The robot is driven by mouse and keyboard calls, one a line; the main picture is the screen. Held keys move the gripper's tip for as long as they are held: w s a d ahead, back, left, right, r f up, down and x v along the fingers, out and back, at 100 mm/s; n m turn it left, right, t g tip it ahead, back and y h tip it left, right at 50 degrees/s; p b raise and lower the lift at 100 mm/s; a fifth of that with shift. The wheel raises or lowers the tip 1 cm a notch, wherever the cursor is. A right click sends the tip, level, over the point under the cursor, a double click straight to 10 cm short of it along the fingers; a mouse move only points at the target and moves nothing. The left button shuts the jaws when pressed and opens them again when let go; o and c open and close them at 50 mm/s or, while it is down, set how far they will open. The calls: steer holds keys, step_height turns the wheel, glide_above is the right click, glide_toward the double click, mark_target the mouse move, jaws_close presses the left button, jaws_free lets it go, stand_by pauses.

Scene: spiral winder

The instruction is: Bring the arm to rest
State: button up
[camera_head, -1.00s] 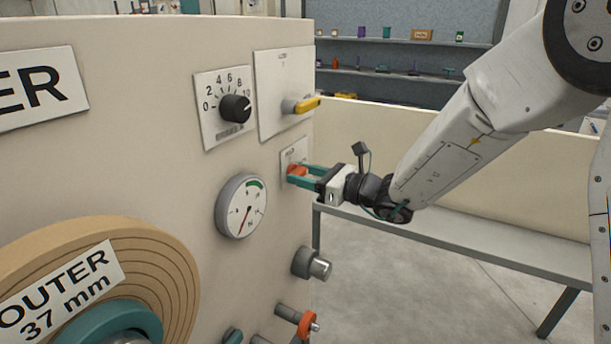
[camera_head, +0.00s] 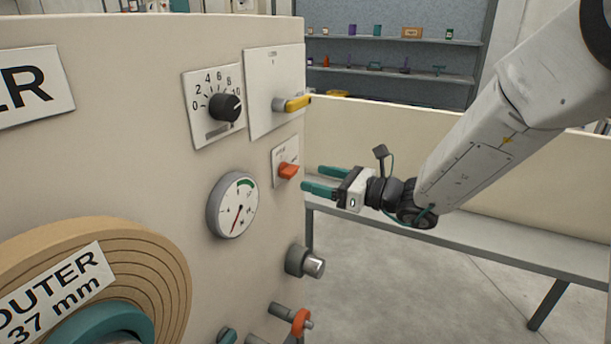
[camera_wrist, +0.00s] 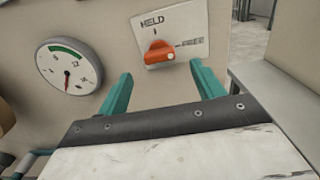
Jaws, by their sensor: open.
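My gripper (camera_head: 319,180) is open and empty, with its two teal fingers apart, pointing left at the machine's panel. It is a short way off an orange switch knob (camera_head: 288,171) and does not touch it. In the wrist view, the knob (camera_wrist: 159,52) sits on a white plate marked HELD and FREE (camera_wrist: 186,37), beyond and between the two fingers (camera_wrist: 163,84). My arm reaches in from the upper right in the head view.
The cream panel also carries a black dial (camera_head: 226,107), a yellow-handled switch (camera_head: 293,103), a gauge (camera_head: 232,205) and a grey knob (camera_head: 305,262). A large roll (camera_head: 150,265) stands out at lower left. A grey bench (camera_head: 470,245) lies behind my gripper.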

steer(key=shift+v, duration=0.8)
steer(key=s+d+f+n+g+h, duration=0.1)
steer(key=s+d+n+g+h, duration=0.15)
steer(key=s+n+g, duration=0.4)
steer(key=s+d+f+n+g+h, duration=0.1)
steer(key=s+f+n+g+h, duration=0.2)
steer(key=s+n, duration=0.7)
steer(key=s+d+r+n+t+h, duration=0.2)
steer(key=s+d+h, duration=0.3)
steer(key=s+d, duration=0.3)
steer(key=s+d+r+n+t+h, duration=0.2)
steer(key=s+d+r+n+h, duration=0.2)
steer(key=d, duration=1.1)
steer(key=shift+s+h, duration=1.05)
steer(key=shift+s, duration=0.95)
